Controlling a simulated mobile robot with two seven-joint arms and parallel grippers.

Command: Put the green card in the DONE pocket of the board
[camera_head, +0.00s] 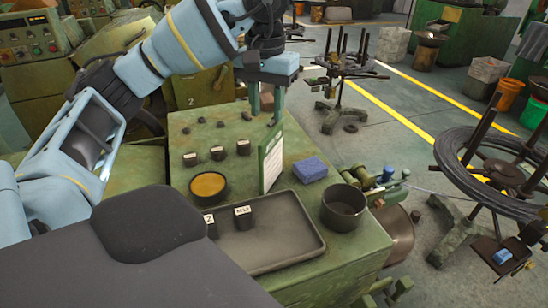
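A thin white card with a green top (271,163) stands upright near the middle of the green bench top, behind the tray. My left gripper (266,110) points down just above and behind the top of this card. Its two fingers show apart, with a gap between them. I cannot tell whether a finger touches the card. No board or DONE pocket can be made out in this view. My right gripper is not in view.
The green bench (330,262) holds a dark tray (270,255) with labelled black blocks (243,217), a bowl of yellow stuff (208,185), a blue block (310,169) and a dark pot (343,207). Small labelled blocks (217,153) stand behind. A wire coil stand (500,165) is at right.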

